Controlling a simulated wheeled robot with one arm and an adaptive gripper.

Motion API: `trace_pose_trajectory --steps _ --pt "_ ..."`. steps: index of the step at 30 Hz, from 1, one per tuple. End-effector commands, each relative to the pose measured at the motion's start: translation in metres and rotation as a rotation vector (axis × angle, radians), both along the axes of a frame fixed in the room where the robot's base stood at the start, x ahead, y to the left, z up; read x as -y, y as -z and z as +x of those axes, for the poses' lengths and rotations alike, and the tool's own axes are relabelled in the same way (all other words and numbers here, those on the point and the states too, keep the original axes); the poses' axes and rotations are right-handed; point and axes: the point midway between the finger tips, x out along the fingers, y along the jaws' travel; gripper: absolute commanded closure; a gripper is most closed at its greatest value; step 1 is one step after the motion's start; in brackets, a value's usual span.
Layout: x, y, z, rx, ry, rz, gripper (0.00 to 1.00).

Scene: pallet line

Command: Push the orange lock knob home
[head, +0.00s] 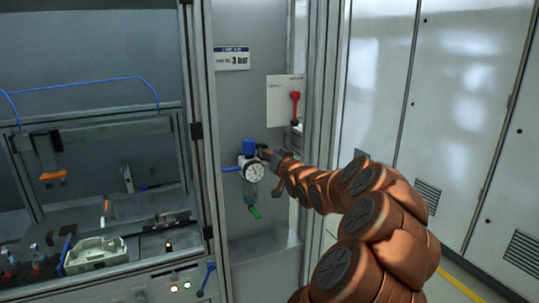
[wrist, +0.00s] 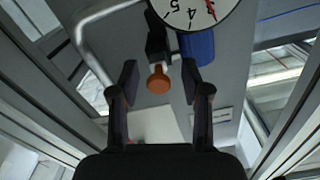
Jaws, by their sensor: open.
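The orange lock knob (wrist: 157,84) shows in the wrist view as a small round head at the end of a black holder. My gripper (wrist: 159,76) is open, with one finger on each side of the knob and a visible gap to both. In the head view my gripper (head: 264,151) is at the right side of the regulator, and I cannot make out the lock knob there. The regulator has a blue top knob (head: 249,146), which also shows in the wrist view (wrist: 198,46). Its round white gauge (head: 254,172) is partly cut off in the wrist view.
A sign reading 3 bar (head: 232,59) and a red lever (head: 295,103) are on the panel above. A workbench with a pale tray (head: 95,254) stands left; grey cabinets (head: 455,100) stand right.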

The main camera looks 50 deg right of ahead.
Motion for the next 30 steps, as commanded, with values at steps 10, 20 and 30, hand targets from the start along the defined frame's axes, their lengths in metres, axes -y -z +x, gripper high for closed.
trace_pose_trajectory --steps 10,20,30 --pt "-0.005 -0.001 -0.017 0.001 0.003 0.001 0.53" --pt "-0.027 0.0 -0.062 0.001 0.001 0.002 0.53" --pt "-0.043 0.001 -0.098 0.001 0.001 0.002 0.53"
